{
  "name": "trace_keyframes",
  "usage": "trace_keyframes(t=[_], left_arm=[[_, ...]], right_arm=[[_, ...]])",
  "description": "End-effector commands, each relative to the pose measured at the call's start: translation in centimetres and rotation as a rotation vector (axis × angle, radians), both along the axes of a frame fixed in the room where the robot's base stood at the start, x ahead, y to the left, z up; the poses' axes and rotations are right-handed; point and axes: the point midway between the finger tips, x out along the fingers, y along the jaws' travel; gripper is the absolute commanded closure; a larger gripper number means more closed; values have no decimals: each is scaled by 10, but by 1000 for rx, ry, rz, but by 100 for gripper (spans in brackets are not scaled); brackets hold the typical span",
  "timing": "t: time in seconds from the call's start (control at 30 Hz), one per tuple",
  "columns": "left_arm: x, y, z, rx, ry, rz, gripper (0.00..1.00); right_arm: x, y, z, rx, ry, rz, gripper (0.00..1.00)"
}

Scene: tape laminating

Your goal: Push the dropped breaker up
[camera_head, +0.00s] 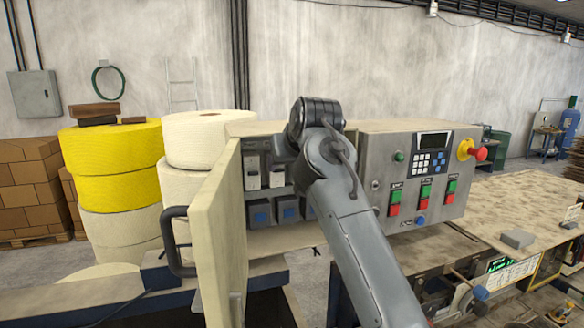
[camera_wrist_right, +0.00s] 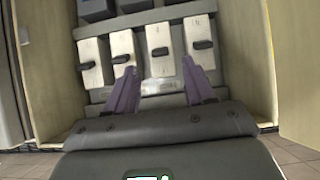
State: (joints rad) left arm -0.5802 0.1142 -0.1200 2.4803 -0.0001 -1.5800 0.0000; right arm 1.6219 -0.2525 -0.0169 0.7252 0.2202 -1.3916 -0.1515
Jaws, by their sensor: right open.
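A row of white breakers with dark levers (camera_wrist_right: 160,51) fills the right wrist view, inside an open electrical cabinet. Two breakers (camera_head: 252,171) also show in the head view; my right arm hides the others. The third breaker from the left in the wrist view lies between the fingertips; contact cannot be told. In the head view the fingers are hidden behind my wrist. My left gripper is not in view.
The cabinet door (camera_head: 217,235) stands open on the left, with a dark handle (camera_head: 174,240). Blue-faced units (camera_head: 260,214) sit below the breakers. A control panel (camera_head: 421,175) with buttons and a red knob stands right of my arm. Tape rolls (camera_head: 112,160) stand behind the door.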

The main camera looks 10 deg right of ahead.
Motion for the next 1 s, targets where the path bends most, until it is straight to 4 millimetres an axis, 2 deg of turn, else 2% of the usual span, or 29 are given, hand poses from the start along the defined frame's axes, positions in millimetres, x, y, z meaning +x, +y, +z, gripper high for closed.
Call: trace_keyframes(t=[0.03,0.1,0.3,0.6,0.87,1.0], left_arm=[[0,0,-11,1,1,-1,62],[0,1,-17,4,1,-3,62],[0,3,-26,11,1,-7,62],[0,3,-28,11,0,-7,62],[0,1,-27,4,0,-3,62],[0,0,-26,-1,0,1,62]], right_arm=[[-7,-2,2,0,-5,-1,47],[-16,-3,9,0,-4,-1,47],[-35,-6,24,0,-2,0,47],[-42,-8,31,0,0,0,47],[-40,-9,27,0,3,-1,47],[-33,-16,1,7,24,-7,47]])
